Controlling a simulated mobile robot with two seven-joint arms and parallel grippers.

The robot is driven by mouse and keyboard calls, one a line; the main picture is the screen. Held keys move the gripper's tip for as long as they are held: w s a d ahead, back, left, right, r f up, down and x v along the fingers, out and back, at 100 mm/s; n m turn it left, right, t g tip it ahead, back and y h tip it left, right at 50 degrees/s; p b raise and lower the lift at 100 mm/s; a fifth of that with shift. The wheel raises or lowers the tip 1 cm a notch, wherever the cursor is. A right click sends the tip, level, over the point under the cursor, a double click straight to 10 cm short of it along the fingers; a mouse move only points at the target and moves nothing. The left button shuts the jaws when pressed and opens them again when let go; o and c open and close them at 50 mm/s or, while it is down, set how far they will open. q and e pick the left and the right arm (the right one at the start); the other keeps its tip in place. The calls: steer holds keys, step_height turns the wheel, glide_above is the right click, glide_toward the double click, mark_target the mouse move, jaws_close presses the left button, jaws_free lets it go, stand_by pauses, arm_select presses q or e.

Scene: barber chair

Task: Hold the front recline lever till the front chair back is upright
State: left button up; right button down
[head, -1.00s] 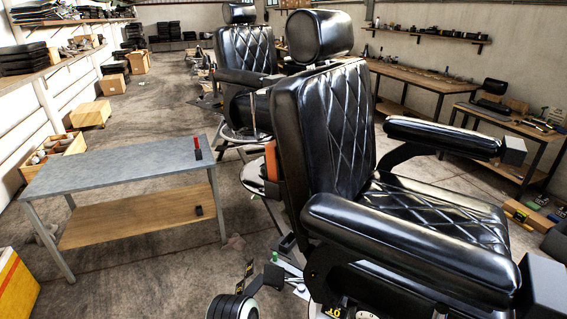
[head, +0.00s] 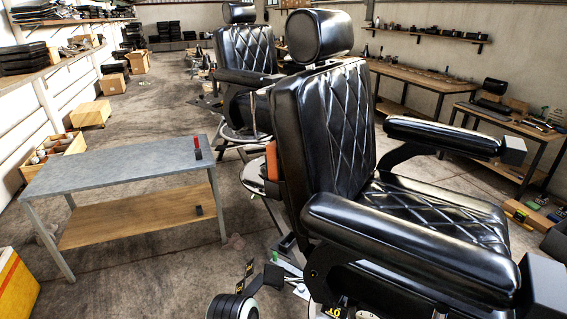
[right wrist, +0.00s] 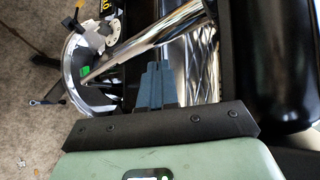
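The front chair is black and quilted, and its chair back (head: 335,135) leans backward from the seat (head: 425,215) in the head view. My right gripper (right wrist: 157,72) shows in the right wrist view, its blue-grey fingers close together with no clear gap. The fingertips overlap the edge of a chrome tube (right wrist: 150,45) in the picture, and I cannot tell whether they touch it. I see nothing held between them. I cannot make out the front recline lever in either view. My left gripper is not in view.
The near armrest (head: 410,245) and far armrest (head: 445,135) flank the seat. A second black chair (head: 245,55) stands behind. The round chrome base (right wrist: 75,75) shows in the right wrist view.

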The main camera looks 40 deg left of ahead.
steer(key=shift+a, duration=0.1)
steer(key=shift+a+f+b, duration=0.15)
steer(key=shift+a+b, duration=0.15)
steer(key=shift+a, duration=0.45)
steer(key=shift+a+f, duration=0.15)
steer(key=shift+a, duration=0.35)
steer(key=shift+s+a+f+b, duration=0.1)
steer(key=shift+a+f+b, duration=0.1)
steer(key=shift+a+b, duration=0.4)
steer(key=d, duration=0.2)
steer(key=d+r, duration=0.1)
steer(key=shift+d, duration=0.4)
stand_by(0.7)
